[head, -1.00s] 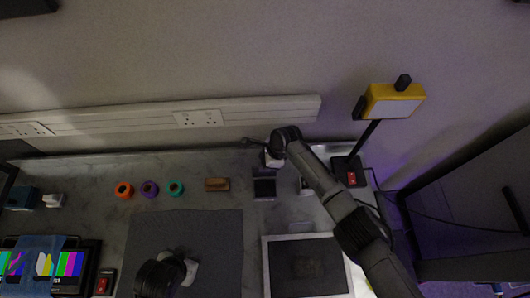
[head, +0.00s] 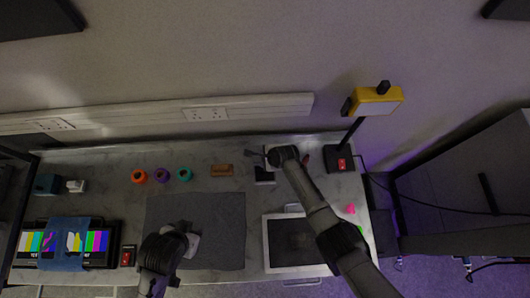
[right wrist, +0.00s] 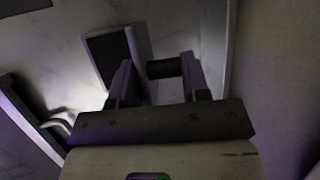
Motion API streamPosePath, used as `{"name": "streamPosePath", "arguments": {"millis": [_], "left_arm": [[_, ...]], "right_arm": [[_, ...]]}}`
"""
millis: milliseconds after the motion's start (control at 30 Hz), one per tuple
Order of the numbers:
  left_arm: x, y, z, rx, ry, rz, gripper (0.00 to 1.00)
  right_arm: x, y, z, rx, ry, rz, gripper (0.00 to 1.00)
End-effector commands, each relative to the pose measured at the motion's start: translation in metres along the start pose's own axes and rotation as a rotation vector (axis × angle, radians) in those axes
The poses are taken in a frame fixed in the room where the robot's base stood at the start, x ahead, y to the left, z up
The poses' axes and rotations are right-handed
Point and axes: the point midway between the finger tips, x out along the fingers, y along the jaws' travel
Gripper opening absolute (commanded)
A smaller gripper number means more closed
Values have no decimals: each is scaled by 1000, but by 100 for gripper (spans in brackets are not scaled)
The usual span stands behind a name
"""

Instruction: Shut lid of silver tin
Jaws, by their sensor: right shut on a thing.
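A small box with a dark top or opening and a pale side (head: 264,175) stands at the back of the bench, right of the wooden block. It may be the silver tin, but I cannot make out its lid. A similar box shows in the right wrist view (right wrist: 112,57), beyond the left finger. My right gripper (right wrist: 160,80) is shut on a dark cylindrical bar (right wrist: 163,68), whose identity is unclear. In the head view my right wrist hides the area just behind and right of the box. My left gripper (head: 188,244) is low over the grey mat; its fingers are unclear.
Orange, purple and teal rolls (head: 162,175) and a wooden block (head: 221,170) line the back. A white-framed dark panel (head: 292,241) lies below my right arm. A yellow lamp (head: 375,101) stands at the right. The grey mat (head: 215,215) is mostly clear.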

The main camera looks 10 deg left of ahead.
Motion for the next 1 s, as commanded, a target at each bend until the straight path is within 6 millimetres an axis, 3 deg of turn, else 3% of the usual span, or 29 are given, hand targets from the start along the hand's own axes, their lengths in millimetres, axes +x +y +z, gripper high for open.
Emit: {"name": "streamPosePath", "arguments": {"millis": [200,800,833,1000], "left_arm": [[-11,-1,-3,1,0,-1,46],[-13,3,-5,-12,2,10,46],[-13,3,-5,-12,2,9,46],[-13,3,-5,-11,2,8,46]], "right_arm": [[-2,6,1,-30,0,-71,0],[-2,8,1,-43,0,-102,0],[-2,8,1,-43,0,-102,43],[-2,8,1,-42,0,-101,60]]}}
